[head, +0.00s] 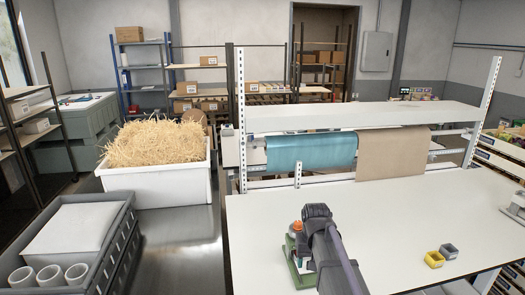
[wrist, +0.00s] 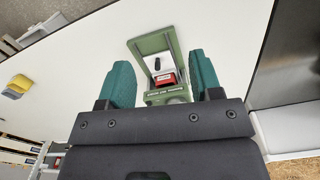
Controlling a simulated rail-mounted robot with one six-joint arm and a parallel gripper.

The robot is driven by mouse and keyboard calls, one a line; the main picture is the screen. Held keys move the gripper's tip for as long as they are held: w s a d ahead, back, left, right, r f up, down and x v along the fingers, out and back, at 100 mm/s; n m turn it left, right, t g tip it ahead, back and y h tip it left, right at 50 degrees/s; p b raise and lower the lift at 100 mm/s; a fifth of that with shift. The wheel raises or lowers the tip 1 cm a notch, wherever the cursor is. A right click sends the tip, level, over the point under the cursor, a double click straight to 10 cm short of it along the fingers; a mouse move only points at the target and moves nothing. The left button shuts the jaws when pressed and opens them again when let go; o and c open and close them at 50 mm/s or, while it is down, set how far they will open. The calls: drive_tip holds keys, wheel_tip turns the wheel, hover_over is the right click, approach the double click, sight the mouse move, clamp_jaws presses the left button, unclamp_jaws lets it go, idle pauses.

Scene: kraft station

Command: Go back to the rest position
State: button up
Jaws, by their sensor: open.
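My gripper (wrist: 163,78) shows in the wrist view with its two green fingers spread apart and nothing held between them. Between and beyond the fingers is a green frame-like device (wrist: 152,44) with a red part (wrist: 163,79) on the white table. In the head view my arm reaches over the front of the white table (head: 390,220) and hides the gripper. The green device (head: 292,262) shows partly there, left of my arm, with an orange-topped item (head: 297,227) beside it. I cannot tell how far the fingers are from the device.
A white tub of straw (head: 160,181) and a grey crate (head: 105,255) stand at left. The table's middle is clear.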

drive_tip(key=s+f+b, duration=1)
drive_tip(key=s+f, duration=0.4)
drive_tip(key=s, duration=0.2)
drive_tip(key=shift+s, duration=0.3)
drive_tip(key=shift+f, duration=0.1)
